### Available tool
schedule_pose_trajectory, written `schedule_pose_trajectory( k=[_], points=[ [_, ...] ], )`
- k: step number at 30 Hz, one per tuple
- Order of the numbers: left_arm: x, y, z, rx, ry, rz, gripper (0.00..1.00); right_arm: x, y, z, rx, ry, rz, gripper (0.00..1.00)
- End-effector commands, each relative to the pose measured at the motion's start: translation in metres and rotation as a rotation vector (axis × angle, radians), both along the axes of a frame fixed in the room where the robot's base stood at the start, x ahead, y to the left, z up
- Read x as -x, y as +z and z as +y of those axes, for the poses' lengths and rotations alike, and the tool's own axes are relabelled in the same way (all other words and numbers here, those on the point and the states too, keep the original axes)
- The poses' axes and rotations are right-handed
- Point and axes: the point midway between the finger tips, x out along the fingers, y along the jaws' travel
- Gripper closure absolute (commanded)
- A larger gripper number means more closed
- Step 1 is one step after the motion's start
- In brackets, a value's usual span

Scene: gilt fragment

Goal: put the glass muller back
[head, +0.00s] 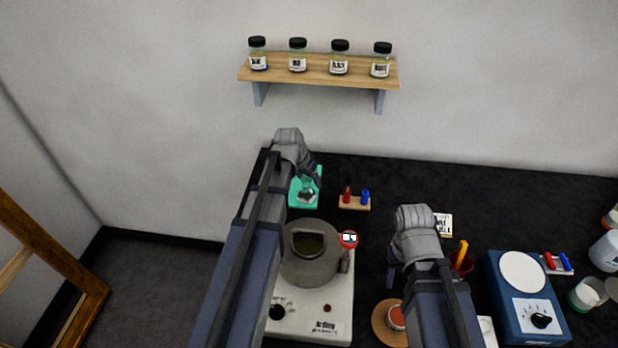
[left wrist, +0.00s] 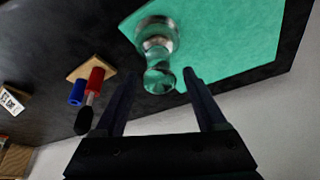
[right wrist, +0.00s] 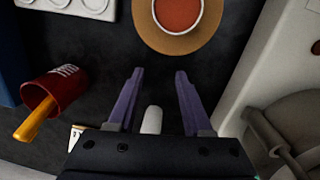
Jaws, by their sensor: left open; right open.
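The clear glass muller (left wrist: 157,60) is on a green mat (left wrist: 225,40), its round knob toward my left gripper. In the head view the muller (head: 307,191) shows on the green mat (head: 295,201), partly hidden by my left gripper (head: 314,180). In the left wrist view my left gripper (left wrist: 158,76) is open, with the knob at or just beyond the gap between its fingertips; I cannot tell if they touch. My right gripper (right wrist: 160,72) is open over the dark bench, near a round wooden board (right wrist: 204,40) with a red-filled dish (right wrist: 178,12).
A grey round pot (head: 312,265) on a white device (head: 335,315) stands near my left arm. A small wooden holder (head: 354,203) has red and blue pieces. A red cup (right wrist: 62,88) and blue device (head: 530,300) are right. A shelf (head: 318,70) with jars hangs above.

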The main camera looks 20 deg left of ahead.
Motion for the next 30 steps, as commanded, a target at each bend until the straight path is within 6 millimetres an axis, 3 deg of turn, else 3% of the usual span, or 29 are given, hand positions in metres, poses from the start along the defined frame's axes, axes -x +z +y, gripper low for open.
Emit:
schedule_pose_trajectory(
  k=[18,30],
  points=[
    [0.037,0.093,0.008,0.000,0.000,0.000,0.27,0.000,0.093,0.000,0.000,0.002,0.000,0.50],
    [0.042,0.099,0.009,0.000,0.000,0.000,0.27,0.000,0.099,0.000,0.000,0.002,0.000,0.50]
  ],
)
